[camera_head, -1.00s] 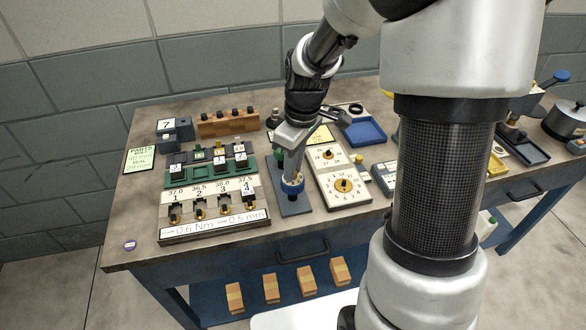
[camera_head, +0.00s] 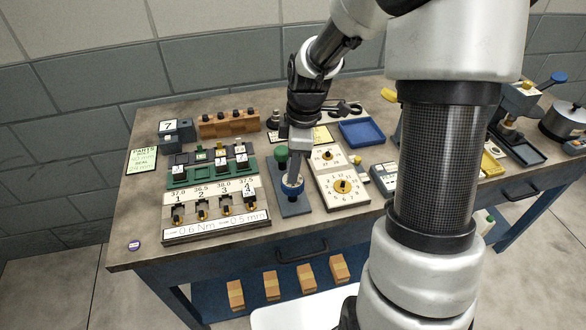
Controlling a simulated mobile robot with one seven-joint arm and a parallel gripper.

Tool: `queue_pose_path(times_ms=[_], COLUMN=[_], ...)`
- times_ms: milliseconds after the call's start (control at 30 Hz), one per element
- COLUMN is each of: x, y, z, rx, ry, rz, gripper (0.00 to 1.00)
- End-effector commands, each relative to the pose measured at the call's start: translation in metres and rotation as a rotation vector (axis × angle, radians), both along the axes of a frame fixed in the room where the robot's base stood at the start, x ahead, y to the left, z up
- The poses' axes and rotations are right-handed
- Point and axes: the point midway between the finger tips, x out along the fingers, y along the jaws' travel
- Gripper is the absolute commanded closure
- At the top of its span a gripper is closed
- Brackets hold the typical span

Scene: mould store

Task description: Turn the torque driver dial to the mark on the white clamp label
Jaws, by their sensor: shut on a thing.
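The clamp fixture (camera_head: 166,222) is at the left front of the bench, with clamps numbered 1 to 4. Its white label (camera_head: 215,229) along the front edge reads "0.6 Nm" and "0.5 mm".
A white board (camera_head: 327,178) with two yellow dials is close to the right. A blue tray (camera_head: 362,133), a wooden block (camera_head: 222,130) and a green rack (camera_head: 210,179) are nearby. The bench's front left corner is mostly clear.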

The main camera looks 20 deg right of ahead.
Motion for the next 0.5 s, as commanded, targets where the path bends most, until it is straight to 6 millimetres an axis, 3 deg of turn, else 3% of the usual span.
queue_pose_path(times_ms=[500], x=[0.0], y=[-0.0004], z=[0.0002], rx=[0.0], ry=[0.001], rz=[0.086], gripper=[0.99])
